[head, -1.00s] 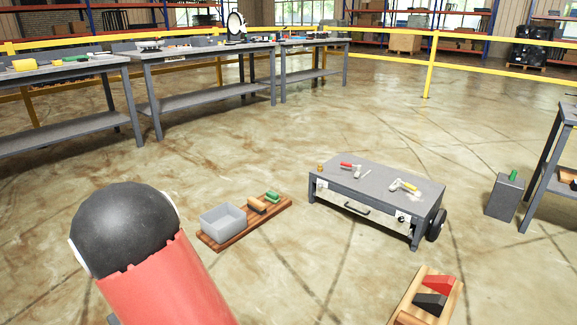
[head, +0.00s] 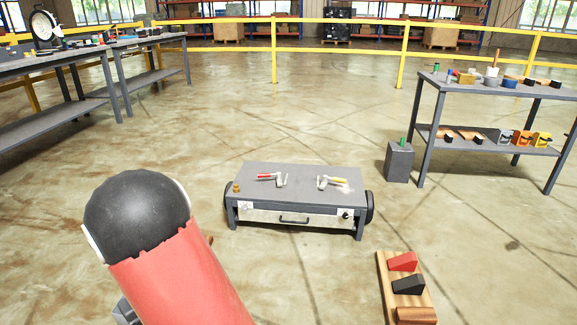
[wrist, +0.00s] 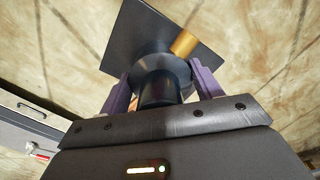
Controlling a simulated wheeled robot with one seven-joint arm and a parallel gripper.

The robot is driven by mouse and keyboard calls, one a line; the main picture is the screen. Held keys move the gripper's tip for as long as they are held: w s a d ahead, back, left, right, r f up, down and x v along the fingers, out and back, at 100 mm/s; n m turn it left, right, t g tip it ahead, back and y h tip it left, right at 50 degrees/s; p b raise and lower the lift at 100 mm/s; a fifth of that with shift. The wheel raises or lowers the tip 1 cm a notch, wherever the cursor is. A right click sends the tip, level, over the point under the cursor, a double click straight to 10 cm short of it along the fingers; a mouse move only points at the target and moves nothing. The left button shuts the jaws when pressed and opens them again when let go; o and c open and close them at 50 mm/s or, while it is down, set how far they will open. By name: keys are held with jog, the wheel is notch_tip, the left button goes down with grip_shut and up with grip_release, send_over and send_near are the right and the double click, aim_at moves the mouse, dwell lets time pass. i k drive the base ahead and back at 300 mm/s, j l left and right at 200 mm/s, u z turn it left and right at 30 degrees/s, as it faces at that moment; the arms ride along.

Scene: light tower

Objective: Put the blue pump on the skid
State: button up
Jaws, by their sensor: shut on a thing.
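In the wrist view my gripper (wrist: 161,88) is shut on the blue pump (wrist: 160,72), a dark navy round body with a square plate at its far end. A brass cylinder (wrist: 185,43) stands out beside the body. The purple fingers are on either side of the pump, and it is held above the floor. I cannot make out the gripper or held pump in the head view. A low grey cart-like unit (head: 300,176) with a drawer and wheels stands ahead; I cannot tell if it is the skid.
Pliers-like tools (head: 271,178) and a small brass piece (head: 236,187) lie on the unit. A wooden board (head: 388,292) with red and black wedges is at lower right. A grey box (head: 399,162) stands beside the right bench (head: 470,89). Floor between is clear.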

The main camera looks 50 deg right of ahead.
aim_at(258, 171)
jog(key=i+l+z, duration=0.2)
jog(key=i+z, duration=0.3)
jog(key=i+l+z, duration=0.1)
jog(key=i+z, duration=0.2)
jog(key=z, duration=0.15)
jog(key=i+j+z, duration=0.1)
jog(key=i+z, duration=0.55)
jog(key=i, duration=0.35)
jog(key=i+j+z, duration=0.15)
jog(key=i, duration=0.35)
jog(key=i+j+z, duration=0.15)
jog(key=i, duration=0.3)
